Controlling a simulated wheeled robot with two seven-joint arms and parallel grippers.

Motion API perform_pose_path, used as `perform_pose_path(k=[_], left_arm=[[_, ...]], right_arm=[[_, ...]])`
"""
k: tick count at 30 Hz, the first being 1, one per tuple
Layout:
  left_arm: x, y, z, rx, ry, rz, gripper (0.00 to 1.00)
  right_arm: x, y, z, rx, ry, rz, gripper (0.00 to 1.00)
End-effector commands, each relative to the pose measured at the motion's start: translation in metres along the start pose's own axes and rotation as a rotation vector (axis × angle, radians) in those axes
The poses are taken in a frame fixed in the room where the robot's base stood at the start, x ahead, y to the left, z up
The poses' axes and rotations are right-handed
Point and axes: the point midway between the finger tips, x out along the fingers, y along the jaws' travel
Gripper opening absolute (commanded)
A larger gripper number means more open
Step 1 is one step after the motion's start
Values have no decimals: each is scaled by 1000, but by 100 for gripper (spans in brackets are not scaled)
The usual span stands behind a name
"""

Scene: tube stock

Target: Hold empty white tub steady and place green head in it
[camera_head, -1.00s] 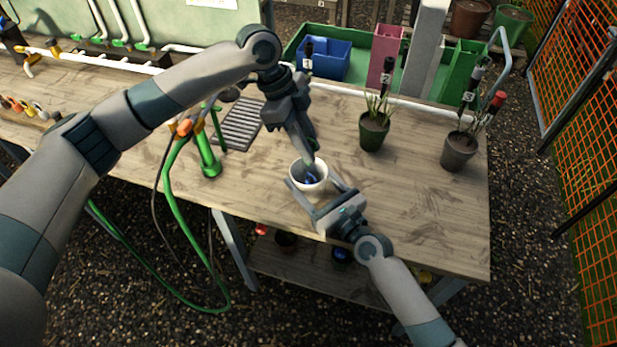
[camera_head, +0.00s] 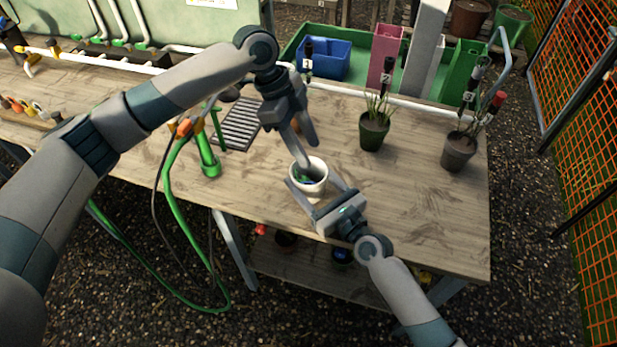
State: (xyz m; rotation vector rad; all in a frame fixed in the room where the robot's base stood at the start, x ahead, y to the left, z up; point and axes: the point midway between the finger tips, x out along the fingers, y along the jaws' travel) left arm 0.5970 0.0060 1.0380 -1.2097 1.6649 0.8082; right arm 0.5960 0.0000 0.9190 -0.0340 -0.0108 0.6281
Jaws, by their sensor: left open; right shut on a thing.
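The white tub (camera_head: 321,184) stands upright near the front edge of the table. My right gripper (camera_head: 317,188) is shut on it, one finger on each side. My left gripper (camera_head: 307,153) points down just above the tub, open, with one fingertip at or just inside the rim. Inside the tub lies something small and green (camera_head: 303,178), which looks like the green head, with a bit of blue beside it. The far finger hides part of the tub's mouth, so I cannot make out its exact shape.
A green hose fitting (camera_head: 209,164) stands left of the tub, near a slatted grey tray (camera_head: 239,124). Two potted plants, one in a green pot (camera_head: 374,132) and one in a dark pot (camera_head: 458,152), stand to the right. The table between is clear.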

Motion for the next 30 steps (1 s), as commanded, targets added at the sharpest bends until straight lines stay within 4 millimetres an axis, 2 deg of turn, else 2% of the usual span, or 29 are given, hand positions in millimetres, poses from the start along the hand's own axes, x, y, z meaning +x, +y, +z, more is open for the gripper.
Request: perform_pose_path(k=[15,21,30], left_arm=[[-85,-1,0,1,-1,-2,42],[-101,0,0,1,-2,0,42],[-104,0,0,1,-1,0,42]], right_arm=[[0,0,0,0,0,0,40],[0,0,0,0,0,0,40],[0,0,0,0,0,0,40]])
